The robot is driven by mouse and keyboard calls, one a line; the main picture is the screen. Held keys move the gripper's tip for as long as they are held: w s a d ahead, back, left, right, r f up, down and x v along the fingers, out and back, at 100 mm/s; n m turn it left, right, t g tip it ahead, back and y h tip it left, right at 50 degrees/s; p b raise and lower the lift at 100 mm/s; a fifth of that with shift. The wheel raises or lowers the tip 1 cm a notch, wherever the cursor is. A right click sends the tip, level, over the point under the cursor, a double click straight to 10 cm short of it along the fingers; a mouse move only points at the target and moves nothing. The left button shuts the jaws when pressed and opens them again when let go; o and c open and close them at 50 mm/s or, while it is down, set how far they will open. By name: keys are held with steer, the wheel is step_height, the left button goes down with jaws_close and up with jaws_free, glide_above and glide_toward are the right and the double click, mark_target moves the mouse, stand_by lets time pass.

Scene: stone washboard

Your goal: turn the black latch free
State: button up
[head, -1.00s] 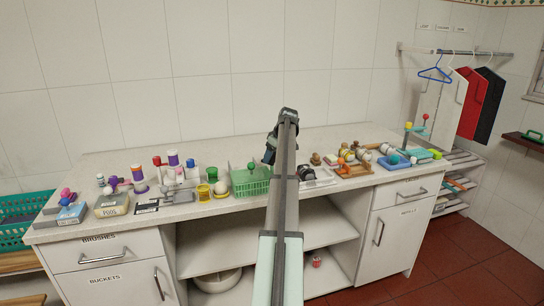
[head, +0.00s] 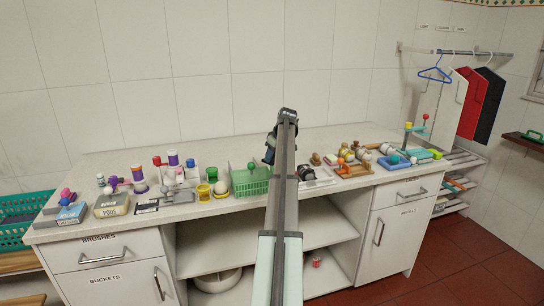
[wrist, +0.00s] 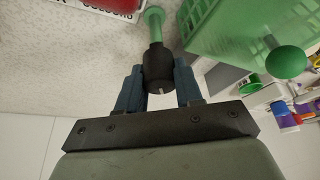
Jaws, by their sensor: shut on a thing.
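In the wrist view, a black round piece (wrist: 158,66), which looks to be the black latch, sits between the two blue fingers of my gripper (wrist: 158,78). It has a small white mark on its near end. A green stem with a rounded end (wrist: 154,22) extends from its far side. My gripper is shut on the black piece. In the head view my gripper (head: 270,149) is over the worktop, just right of the green basket (head: 250,187). My own arm hides the latch there.
The green basket (wrist: 232,22) is close beside the fingers in the wrist view, with a green ball knob (wrist: 286,62). A white tray (head: 322,180) and a wooden piece with several knobs (head: 353,168) stand right of my arm. The worktop (head: 225,150) is clear at the back.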

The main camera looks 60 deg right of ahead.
steer(key=m+h, duration=0.1)
steer(key=m, duration=0.2)
steer(key=m+g+h, duration=0.1)
steer(key=m, duration=0.2)
stand_by(0.3)
steer(key=shift+m, duration=0.4)
steer(key=o, duration=1)
steer(key=shift+o, duration=0.2)
steer(key=shift+r, duration=0.1)
steer(key=v, duration=1.3)
steer(key=shift+a+r, duration=0.25)
steer(key=shift+r, duration=0.1)
steer(key=shift+f, duration=0.15)
